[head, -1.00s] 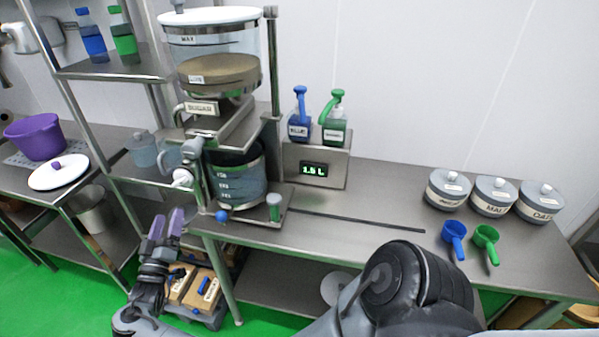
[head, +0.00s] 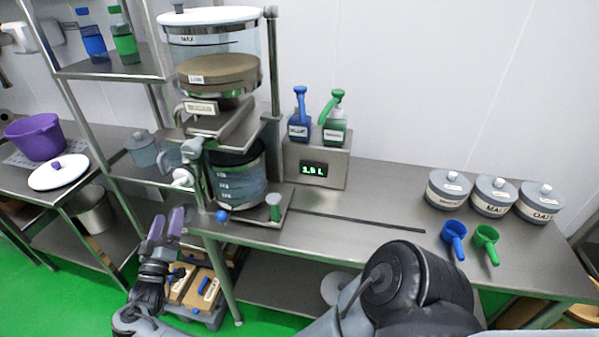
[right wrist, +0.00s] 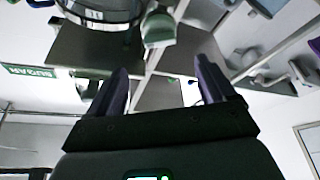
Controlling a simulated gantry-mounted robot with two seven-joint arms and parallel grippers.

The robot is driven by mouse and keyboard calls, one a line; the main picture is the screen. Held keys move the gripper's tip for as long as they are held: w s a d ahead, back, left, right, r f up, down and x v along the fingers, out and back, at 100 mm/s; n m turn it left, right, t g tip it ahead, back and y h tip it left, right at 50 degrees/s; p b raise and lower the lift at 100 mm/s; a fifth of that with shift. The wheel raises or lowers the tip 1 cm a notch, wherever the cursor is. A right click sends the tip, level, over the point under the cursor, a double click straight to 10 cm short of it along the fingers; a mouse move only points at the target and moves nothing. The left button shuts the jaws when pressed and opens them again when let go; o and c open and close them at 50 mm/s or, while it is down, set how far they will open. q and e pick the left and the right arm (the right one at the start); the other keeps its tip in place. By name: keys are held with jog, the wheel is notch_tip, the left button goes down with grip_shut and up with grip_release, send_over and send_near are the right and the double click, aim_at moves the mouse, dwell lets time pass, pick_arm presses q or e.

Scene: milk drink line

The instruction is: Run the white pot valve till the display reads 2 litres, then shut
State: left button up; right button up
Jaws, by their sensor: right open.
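The display (head: 313,170) on the steel housing shows green digits starting with 1 and an L; the second digit is too small to read surely. The clear pot (head: 237,180) under the hopper holds bluish liquid. A white valve knob (head: 182,177) is on the pipework at its left. My right gripper (head: 166,222), with purple fingers, points upward, open and empty, below and left of the white knob and apart from it. The right wrist view shows its spread fingers (right wrist: 160,85) with nothing between them. My left gripper is not in view.
Pump bottles (head: 300,122) stand on the display housing. Lidded tins (head: 493,196) and blue and green scoops (head: 486,240) are on the right of the table (head: 370,205). A shelf frame stands left.

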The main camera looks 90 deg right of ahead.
aim_at(178, 185)
dwell(0.4)
notch_tip(178, 185, up, 4)
jog(key=w+m+g+y+p, duration=0.2)
jog(key=m+g+y+p, duration=0.15)
jog(key=p, duration=0.35)
jog(key=shift+n+g+y, duration=0.25)
jog(key=shift+n, duration=0.1)
jog(key=d, duration=0.3)
jog(key=d+b, duration=0.1)
jog(key=d, duration=0.2)
jog(key=s+d, duration=0.1)
jog(key=d, duration=0.1)
jog(key=shift+d, duration=0.4)
jog(key=shift+s+d, duration=0.1)
jog(key=shift+d, duration=0.55)
